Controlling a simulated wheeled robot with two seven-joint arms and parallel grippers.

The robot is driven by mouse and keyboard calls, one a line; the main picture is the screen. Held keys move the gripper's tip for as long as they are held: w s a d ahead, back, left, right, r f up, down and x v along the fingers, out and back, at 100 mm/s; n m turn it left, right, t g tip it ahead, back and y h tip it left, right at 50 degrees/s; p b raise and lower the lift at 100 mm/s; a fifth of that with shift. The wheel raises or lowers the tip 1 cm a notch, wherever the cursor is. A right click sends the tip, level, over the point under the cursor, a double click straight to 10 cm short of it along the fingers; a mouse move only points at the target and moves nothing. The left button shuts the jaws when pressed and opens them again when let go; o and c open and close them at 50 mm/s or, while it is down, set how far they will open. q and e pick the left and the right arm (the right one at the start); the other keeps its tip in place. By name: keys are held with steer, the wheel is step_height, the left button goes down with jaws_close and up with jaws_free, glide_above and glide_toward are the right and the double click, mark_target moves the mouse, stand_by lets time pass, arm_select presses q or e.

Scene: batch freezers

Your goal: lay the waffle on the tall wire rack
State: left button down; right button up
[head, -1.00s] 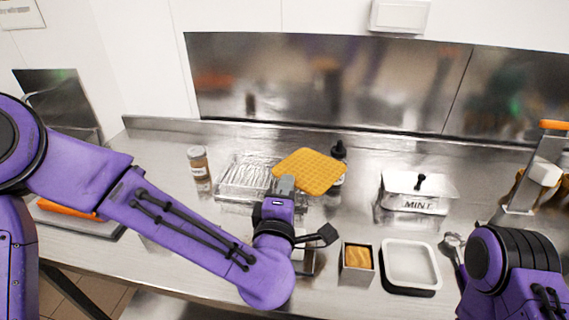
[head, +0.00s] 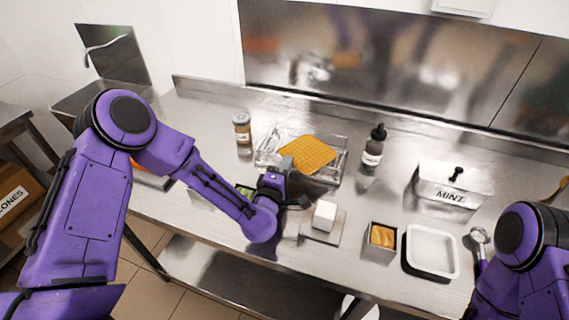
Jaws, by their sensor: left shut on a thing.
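I cannot tell whether the waffle touches the rack. The gripper's fingertips are partly hidden by the wrist. My right arm shows at the lower right, but its gripper is not in view.
A jar (head: 242,128) stands left of the rack, and a dark-capped bottle (head: 373,148) stands right of it. A MINT tub (head: 447,187), a white tray (head: 432,250), a small tin (head: 381,238) and a white block (head: 324,215) are to the right and front.

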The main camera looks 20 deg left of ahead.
arm_select(q)
steer(key=shift+f, duration=0.35)
steer(key=shift+w+d+f, duration=0.1)
steer(key=shift+w+d, duration=0.05)
steer(key=shift+w, duration=0.15)
steer(key=shift+f, duration=0.1)
steer(key=c, duration=1.3)
jaws_free()
steer(key=shift+s, duration=0.1)
steer(key=shift+r, duration=0.2)
steer(key=s+b, duration=0.2)
steer(key=s, duration=0.3)
steer(key=s+b, duration=0.3)
steer(key=s, duration=0.3)
steer(key=shift+a+f, duration=0.15)
steer(key=shift+a, duration=0.05)
steer(key=shift+s, duration=0.55)
